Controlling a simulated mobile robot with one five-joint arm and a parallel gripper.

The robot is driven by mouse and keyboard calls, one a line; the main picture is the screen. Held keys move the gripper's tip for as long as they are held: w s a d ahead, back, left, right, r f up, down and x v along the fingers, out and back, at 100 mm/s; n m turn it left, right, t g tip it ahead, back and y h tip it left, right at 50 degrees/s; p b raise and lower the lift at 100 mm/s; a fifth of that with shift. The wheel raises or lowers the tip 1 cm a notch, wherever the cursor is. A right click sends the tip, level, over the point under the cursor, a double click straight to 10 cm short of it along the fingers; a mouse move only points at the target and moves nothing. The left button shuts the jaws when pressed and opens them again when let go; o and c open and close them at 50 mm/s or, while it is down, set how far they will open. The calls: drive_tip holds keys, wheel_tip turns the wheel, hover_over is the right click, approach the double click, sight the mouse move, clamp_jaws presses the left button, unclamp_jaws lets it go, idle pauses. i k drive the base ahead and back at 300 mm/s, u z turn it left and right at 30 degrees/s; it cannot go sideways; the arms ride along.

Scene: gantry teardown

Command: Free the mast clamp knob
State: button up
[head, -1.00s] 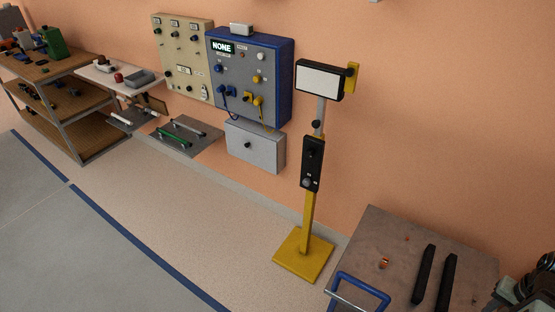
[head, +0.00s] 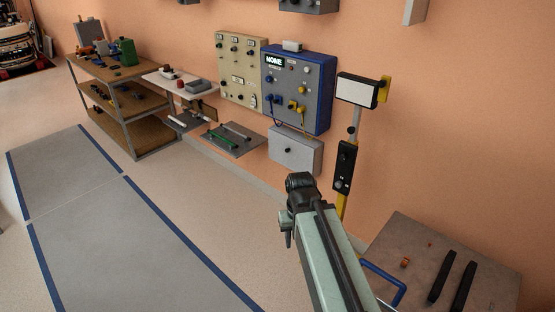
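The mast stand shows right of centre in the head view, with a grey upper mast (head: 357,116) and a yellow lower post (head: 341,206). A small dark knob (head: 351,130), which looks like the mast clamp knob, sits on the mast below a white-faced panel (head: 357,90). A black control box (head: 345,167) hangs under it. My pale green arm rises in front of the stand and hides its lower post and base. Its dark joint is at the top, left of the stand. My gripper's fingers cannot be made out.
A cart (head: 432,236) with two black bars stands at the lower right, its blue handle (head: 399,293) near my arm. A blue cabinet (head: 325,91), a beige panel (head: 229,68) and a grey box (head: 318,157) are on the wall. Shelves (head: 141,107) stand left. Floor at left is clear.

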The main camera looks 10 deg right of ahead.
sight(342, 157)
drive_tip(key=u, duration=1.2)
drive_tip(key=i, duration=1)
drive_tip(key=z, duration=0.05)
